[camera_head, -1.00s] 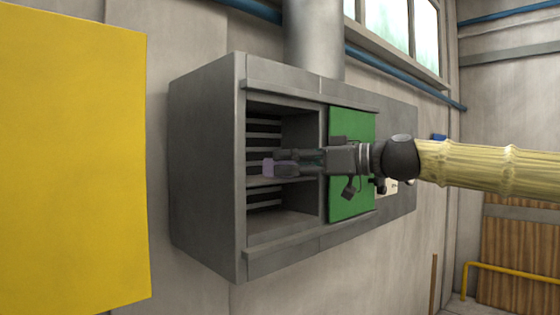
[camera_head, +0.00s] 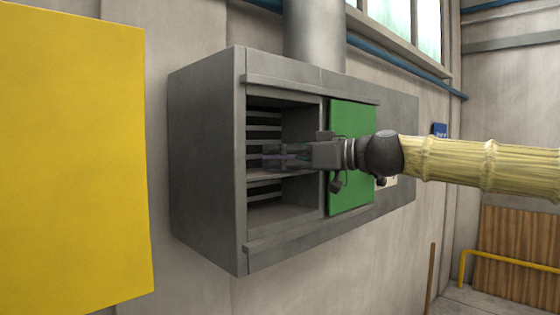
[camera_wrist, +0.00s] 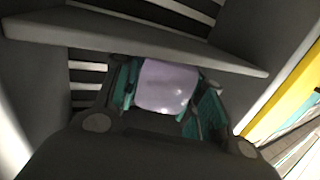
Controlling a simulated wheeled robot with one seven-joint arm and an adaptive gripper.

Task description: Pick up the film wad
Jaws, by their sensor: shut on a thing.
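The film wad (camera_wrist: 167,87) is a pale lilac block between the teal-sided fingers of my gripper (camera_wrist: 168,98) in the wrist view. My gripper is shut on it. In the head view my gripper (camera_head: 276,158) reaches from the right into the open left bay of the grey wall cabinet (camera_head: 208,165). I cannot tell whether the wad still touches the shelf.
A grey shelf (camera_wrist: 120,38) crosses close above the fingers in the wrist view. Slatted vents (camera_head: 263,128) line the bay's back. A green sliding door (camera_head: 350,192) covers the cabinet's middle, right beside my arm. A yellow panel (camera_head: 70,160) stands at the left.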

